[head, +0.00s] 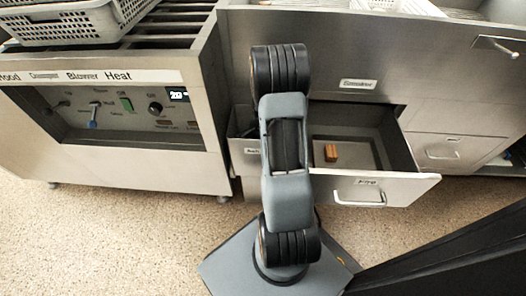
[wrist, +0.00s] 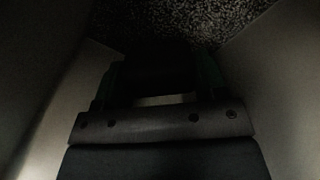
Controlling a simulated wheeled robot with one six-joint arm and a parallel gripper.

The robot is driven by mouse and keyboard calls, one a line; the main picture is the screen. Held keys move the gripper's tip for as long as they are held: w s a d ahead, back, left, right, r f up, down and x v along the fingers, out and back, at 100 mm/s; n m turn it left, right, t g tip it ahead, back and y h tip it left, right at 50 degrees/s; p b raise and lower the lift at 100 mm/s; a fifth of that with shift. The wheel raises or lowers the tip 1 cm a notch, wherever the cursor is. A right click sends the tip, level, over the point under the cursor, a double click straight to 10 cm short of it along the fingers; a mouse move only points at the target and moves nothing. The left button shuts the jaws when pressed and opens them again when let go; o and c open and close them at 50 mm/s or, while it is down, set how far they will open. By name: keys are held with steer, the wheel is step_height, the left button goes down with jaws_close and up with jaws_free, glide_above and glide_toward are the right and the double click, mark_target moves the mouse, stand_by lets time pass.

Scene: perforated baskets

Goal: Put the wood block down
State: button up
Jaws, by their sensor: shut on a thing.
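My gripper (wrist: 160,64) shows in the dark wrist view, with one finger on each side. It is shut on a dark block-like thing (wrist: 157,80), which I take as the wood block; its colour and grain are lost in the shadow. In the head view my arm hides the gripper and what it holds. A small orange-brown block (head: 331,152) lies on the floor of the open drawer (head: 372,188), to the right of my arm. I cannot tell whether the held thing touches any surface.
Pale walls flank the gripper, with a speckled surface beyond. The head view shows a control panel (head: 130,112) on the left unit, a grey perforated basket (head: 75,28) on top of it, and a closed drawer (head: 447,150) at right. The open drawer is mostly empty.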

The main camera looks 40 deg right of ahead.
steer(key=shift+f+b, duration=0.9)
steer(key=shift+f, duration=1.25)
steer(key=shift+f, duration=0.1)
steer(key=shift+f, duration=0.15)
steer(key=o, duration=0.9)
steer(key=shift+o, duration=0.2)
step_height(320, 180, up, 13)
steer(key=p, duration=0.5)
steer(key=shift+f, duration=0.2)
